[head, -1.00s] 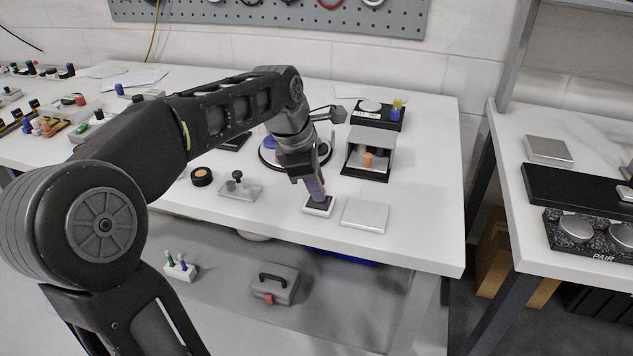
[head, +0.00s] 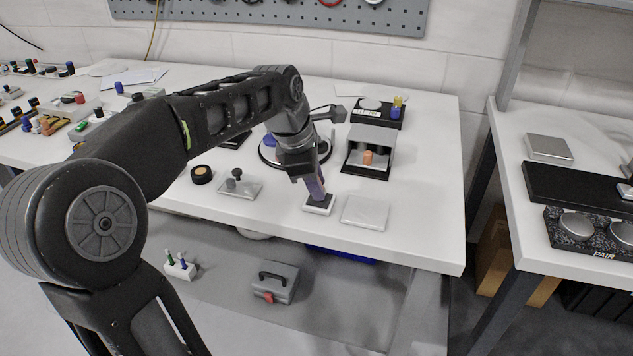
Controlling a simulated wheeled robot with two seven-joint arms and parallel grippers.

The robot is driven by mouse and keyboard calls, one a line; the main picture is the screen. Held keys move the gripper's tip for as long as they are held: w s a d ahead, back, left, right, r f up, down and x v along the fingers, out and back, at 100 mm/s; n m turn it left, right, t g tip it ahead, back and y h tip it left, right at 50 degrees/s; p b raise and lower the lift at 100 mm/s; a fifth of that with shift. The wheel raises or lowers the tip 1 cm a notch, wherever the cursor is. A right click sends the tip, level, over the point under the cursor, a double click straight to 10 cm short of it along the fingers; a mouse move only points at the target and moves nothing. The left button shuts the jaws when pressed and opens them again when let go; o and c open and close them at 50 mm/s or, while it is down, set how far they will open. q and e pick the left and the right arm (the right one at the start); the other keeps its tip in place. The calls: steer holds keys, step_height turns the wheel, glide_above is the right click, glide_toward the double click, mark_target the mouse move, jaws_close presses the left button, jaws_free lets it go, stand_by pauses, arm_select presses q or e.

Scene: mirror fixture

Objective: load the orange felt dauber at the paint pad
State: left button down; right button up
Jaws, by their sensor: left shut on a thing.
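The paint pad (head: 325,208) is a small black pad in a white tray near the front edge of the white table. My left gripper (head: 315,185) points down, directly over the pad, and is shut on a slim thing, apparently the felt dauber. The fingers hide most of it, and only a trace of orange shows. Its lower end is at the pad's black surface; I cannot tell whether it touches. My right gripper is out of view.
A white square plate (head: 365,212) lies right of the pad. Left are a small plate with a dark knob (head: 238,187) and a round black tin (head: 202,175). The table's right front corner is clear.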

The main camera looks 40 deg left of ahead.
arm_select(q)
steer(key=shift+f+b, duration=0.3)
steer(key=shift+f, duration=0.2)
steer(key=shift+s+f, duration=0.1)
steer(key=shift+f, duration=0.05)
stand_by(1.5)
step_height(320, 180, up, 7)
steer(key=p, duration=0.6)
steer(key=shift+p, duration=0.35)
stand_by(0.7)
